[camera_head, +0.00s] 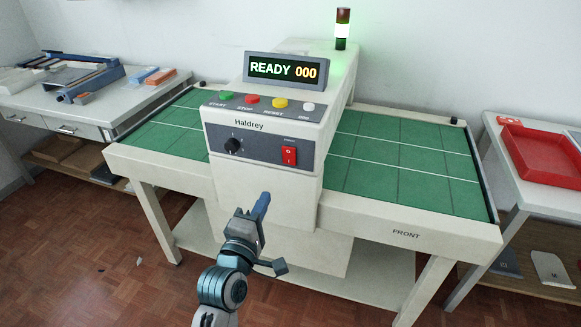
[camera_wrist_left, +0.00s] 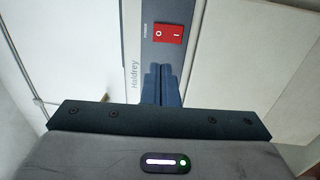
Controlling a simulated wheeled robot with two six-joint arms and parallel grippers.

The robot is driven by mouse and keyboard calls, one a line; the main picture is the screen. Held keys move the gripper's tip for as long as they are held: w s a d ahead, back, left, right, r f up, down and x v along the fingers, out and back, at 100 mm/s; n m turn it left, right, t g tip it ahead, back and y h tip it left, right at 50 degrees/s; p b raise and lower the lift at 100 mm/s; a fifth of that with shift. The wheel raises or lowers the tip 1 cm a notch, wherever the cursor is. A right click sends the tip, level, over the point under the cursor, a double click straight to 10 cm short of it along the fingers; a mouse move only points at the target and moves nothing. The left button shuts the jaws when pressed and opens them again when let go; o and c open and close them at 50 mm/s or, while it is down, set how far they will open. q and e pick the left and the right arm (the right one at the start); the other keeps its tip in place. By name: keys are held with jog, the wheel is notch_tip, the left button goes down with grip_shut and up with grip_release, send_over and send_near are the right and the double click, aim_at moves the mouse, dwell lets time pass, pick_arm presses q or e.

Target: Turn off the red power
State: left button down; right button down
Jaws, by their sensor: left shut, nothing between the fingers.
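The red power switch (camera_head: 289,155) is a rocker on the grey front panel of the white Haldrey machine (camera_head: 262,190), right of a black knob (camera_head: 232,145). It also shows in the left wrist view (camera_wrist_left: 168,33), marked O and I. My left gripper (camera_head: 263,200) is shut and empty, below and to the left of the switch in the head view. In the left wrist view its blue fingertips (camera_wrist_left: 161,68) point toward the panel just below the switch, and I cannot tell whether they touch it. My right gripper is not in view.
The display (camera_head: 286,70) reads READY 000, and the signal tower (camera_head: 342,30) glows green. Green, red, yellow and white buttons (camera_head: 252,99) line the top panel. Green table wings (camera_head: 400,155) spread on both sides. A red tray (camera_head: 545,155) lies on the right table.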

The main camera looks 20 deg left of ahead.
aim_at(287, 152)
pick_arm(q)
jog(key=shift+a, duration=0.1)
